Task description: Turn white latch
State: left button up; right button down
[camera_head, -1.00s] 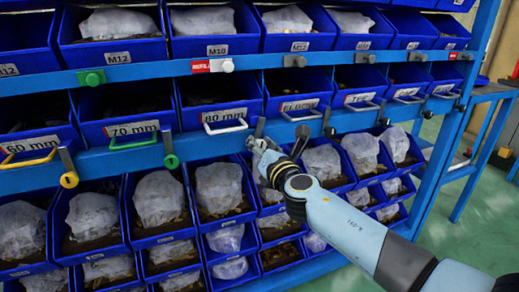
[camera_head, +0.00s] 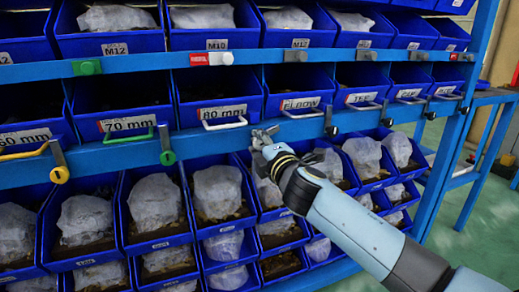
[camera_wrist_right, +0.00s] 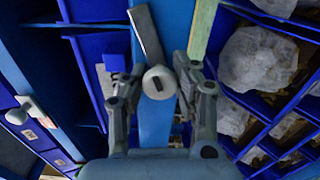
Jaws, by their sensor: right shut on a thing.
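The white latch has a round white knob (camera_wrist_right: 158,83) and a flat metal bar (camera_wrist_right: 146,35), seen in the right wrist view. The bar lies nearly along the blue rail, at a slight slant. My right gripper (camera_wrist_right: 162,74) is shut on the knob, with one finger on either side. In the head view my right gripper (camera_head: 262,139) is at the middle rail, just right of the 80 mm bin. It hides most of the latch there. My left gripper is out of view.
A green latch (camera_head: 167,152) and a yellow latch (camera_head: 59,165) hang from the same rail to the left. A white bin handle (camera_head: 225,125) sticks out just left of my gripper. Bins with bagged parts (camera_head: 217,190) stand below the rail.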

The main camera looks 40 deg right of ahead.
jog(key=shift+f+m+b, duration=0.15)
jog(key=shift+m+b, duration=0.7)
jog(key=shift+m, duration=1.05)
jog(key=c, duration=0.9)
grip_release()
jog(key=shift+c, duration=0.2)
jog(key=shift+s, duration=0.15)
jog(key=v, duration=1.1)
jog(key=shift+s, duration=0.4)
